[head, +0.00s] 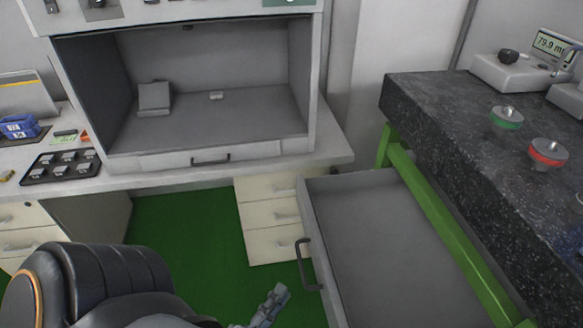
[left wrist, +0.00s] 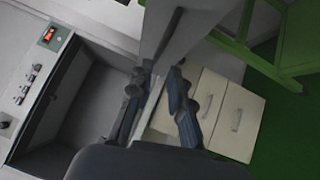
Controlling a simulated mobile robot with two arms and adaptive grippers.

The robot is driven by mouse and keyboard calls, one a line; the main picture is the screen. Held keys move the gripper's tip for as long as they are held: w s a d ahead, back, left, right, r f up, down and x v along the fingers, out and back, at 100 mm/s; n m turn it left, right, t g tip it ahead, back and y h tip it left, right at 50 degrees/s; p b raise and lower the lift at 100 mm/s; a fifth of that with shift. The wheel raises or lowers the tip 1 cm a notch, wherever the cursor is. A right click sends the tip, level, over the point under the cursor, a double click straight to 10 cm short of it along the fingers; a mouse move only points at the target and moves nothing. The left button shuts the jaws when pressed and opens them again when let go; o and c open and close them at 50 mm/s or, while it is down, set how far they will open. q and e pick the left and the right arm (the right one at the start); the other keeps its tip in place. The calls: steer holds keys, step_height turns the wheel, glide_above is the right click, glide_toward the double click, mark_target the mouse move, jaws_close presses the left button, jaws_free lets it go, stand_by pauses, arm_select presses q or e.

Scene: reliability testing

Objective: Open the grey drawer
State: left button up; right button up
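The grey drawer (head: 385,235) stands pulled out from under the dark stone-topped table, and its empty inside shows. Its dark bar handle (head: 306,265) is on the front panel at the left. My left gripper (head: 277,297) is at the bottom of the head view, to the left of the handle and apart from it; only its end shows there. In the left wrist view the two fingers (left wrist: 160,72) are spread, with nothing clearly held between them. A grey panel beyond the fingertips looks like part of the drawer. My right gripper is not in view.
The stone-topped table (head: 450,140) with its green frame (head: 440,225) stands at the right. White drawers (head: 268,220) sit under the bench behind.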

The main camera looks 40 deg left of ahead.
arm_select(q)
steer(key=shift+s+d+f, duration=0.1)
steer(key=shift+s, duration=0.6)
steer(key=shift+s+d+f, duration=0.1)
steer(key=shift+s, duration=0.55)
